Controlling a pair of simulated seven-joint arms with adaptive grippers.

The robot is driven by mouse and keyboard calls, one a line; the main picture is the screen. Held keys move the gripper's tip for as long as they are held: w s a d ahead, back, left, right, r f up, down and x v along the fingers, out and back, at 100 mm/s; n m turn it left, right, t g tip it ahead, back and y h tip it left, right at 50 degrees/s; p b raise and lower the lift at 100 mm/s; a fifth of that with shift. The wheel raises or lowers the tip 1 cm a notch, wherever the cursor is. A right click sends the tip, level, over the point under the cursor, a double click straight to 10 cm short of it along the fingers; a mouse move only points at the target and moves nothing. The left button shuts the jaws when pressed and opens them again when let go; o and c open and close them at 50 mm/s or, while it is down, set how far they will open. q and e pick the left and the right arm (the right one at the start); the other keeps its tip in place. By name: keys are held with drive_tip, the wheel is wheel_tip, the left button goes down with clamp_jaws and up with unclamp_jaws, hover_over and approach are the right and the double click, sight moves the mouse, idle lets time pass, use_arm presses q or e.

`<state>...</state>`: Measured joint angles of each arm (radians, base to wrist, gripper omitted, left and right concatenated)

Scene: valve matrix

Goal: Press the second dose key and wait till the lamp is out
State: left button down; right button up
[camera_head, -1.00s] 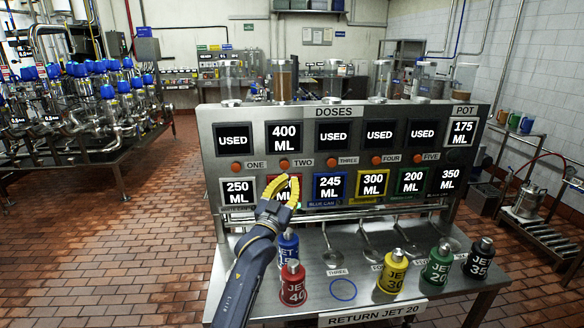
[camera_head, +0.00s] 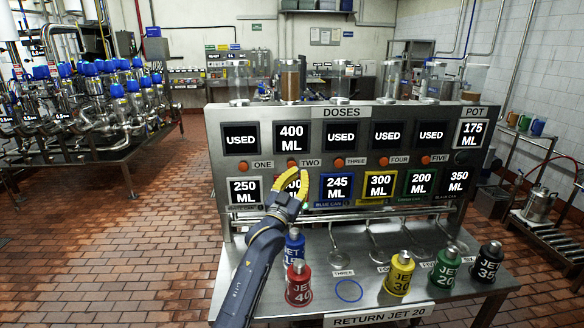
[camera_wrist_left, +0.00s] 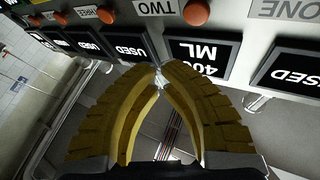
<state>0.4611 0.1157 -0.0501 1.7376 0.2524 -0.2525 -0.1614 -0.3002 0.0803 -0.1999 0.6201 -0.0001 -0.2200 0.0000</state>
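The second dose key is the orange button (camera_head: 292,163) left of the label TWO, under the display reading 400 ML (camera_head: 291,135). It also shows in the left wrist view (camera_wrist_left: 196,12). My left gripper (camera_head: 301,173) has its yellow fingers just below this key in the head view, covering part of the red-framed display. In the wrist view its fingertips (camera_wrist_left: 160,77) come together with nothing between them, and they look apart from the key. The other dose displays read USED. My right gripper is not in view.
Red (camera_head: 298,285), blue (camera_head: 294,249), yellow (camera_head: 398,274), green (camera_head: 445,268) and black (camera_head: 485,263) jets stand on the steel bench below the panel. An empty blue ring (camera_head: 349,291) lies among them. Clear cylinders (camera_head: 389,80) stand on top of the panel.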

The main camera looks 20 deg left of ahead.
sight(292, 166)
use_arm(q)
drive_tip(key=shift+w+a, duration=0.4)
drive_tip(key=shift+w, duration=0.45)
drive_tip(key=shift+w+a, duration=0.4)
drive_tip(key=shift+w, duration=0.5)
drive_tip(key=shift+w+a, duration=0.4)
drive_tip(key=shift+w, duration=0.45)
drive_tip(key=c, duration=2.1)
unclamp_jaws()
clamp_jaws()
drive_tip(key=shift+w+a, duration=0.1)
drive_tip(key=shift+w, duration=0.1)
drive_tip(key=shift+w+a, duration=0.1)
drive_tip(key=shift+w, duration=0.1)
